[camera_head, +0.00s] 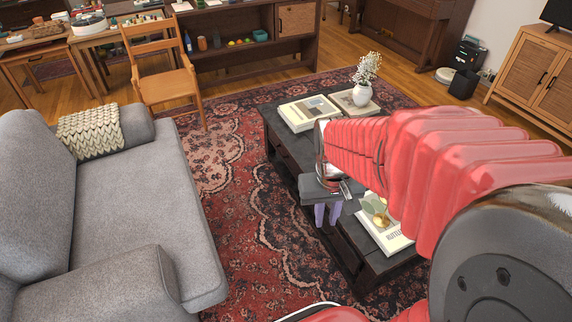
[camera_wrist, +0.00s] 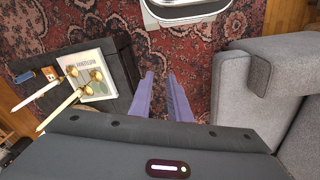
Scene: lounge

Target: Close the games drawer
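The black coffee table (camera_head: 268,119) stands on the rug, with its long left side facing the sofa. Dark drawer-like fronts (camera_head: 291,160) run along that side, partly hidden by my gripper. I cannot tell how far any games drawer stands out. My gripper (camera_head: 328,222) points down beside this side, its two purple fingers slightly apart and empty. In the wrist view, the fingers (camera_wrist: 163,76) hang over bare rug, with the table edge (camera_wrist: 126,62) to their left and no visible contact.
Books (camera_head: 308,112) and a white flower vase (camera_head: 361,94) stand on the table. The grey sofa (camera_head: 140,210) is left; patterned rug (camera_head: 225,150) lies clear between. A wooden chair (camera_head: 165,85) stands behind.

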